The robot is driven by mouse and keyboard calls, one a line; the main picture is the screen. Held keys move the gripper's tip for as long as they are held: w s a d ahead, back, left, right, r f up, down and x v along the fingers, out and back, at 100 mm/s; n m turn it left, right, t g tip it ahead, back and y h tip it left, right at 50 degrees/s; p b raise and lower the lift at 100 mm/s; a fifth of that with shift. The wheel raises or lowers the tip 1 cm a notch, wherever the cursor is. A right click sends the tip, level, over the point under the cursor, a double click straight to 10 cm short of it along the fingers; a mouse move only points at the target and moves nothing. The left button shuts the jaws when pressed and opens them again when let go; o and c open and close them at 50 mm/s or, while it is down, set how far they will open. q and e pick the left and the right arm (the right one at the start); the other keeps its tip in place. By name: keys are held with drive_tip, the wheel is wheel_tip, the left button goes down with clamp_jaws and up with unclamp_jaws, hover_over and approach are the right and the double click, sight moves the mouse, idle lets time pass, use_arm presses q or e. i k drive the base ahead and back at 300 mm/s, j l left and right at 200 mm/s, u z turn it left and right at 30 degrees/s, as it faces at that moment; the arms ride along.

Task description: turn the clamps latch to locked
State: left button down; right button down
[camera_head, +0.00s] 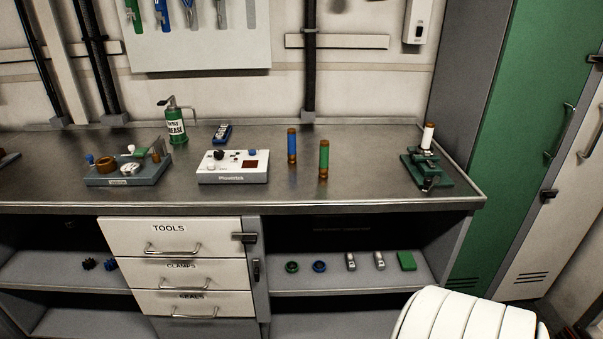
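The drawer labelled CLAMPS (185,274) is the middle one of the labelled drawers under the workbench and looks shut. A small dark latch (256,270) sits on the grey post just right of this drawer, and its handle looks upright. Another dark latch (244,237) beside the TOOLS drawer (170,232) lies sideways, reaching over that drawer's right edge. The SEALS drawer (190,303) is below the CLAMPS drawer. Neither of my grippers is in view.
The steel workbench (370,190) carries a grease can (176,125), a white box (233,176), two tubes and a green fixture (428,172). The right shelf (340,282) holds several small parts. A green locker (520,150) stands at right.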

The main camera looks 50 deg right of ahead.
sight(258, 270)
drive_tip(key=z, duration=1.25)
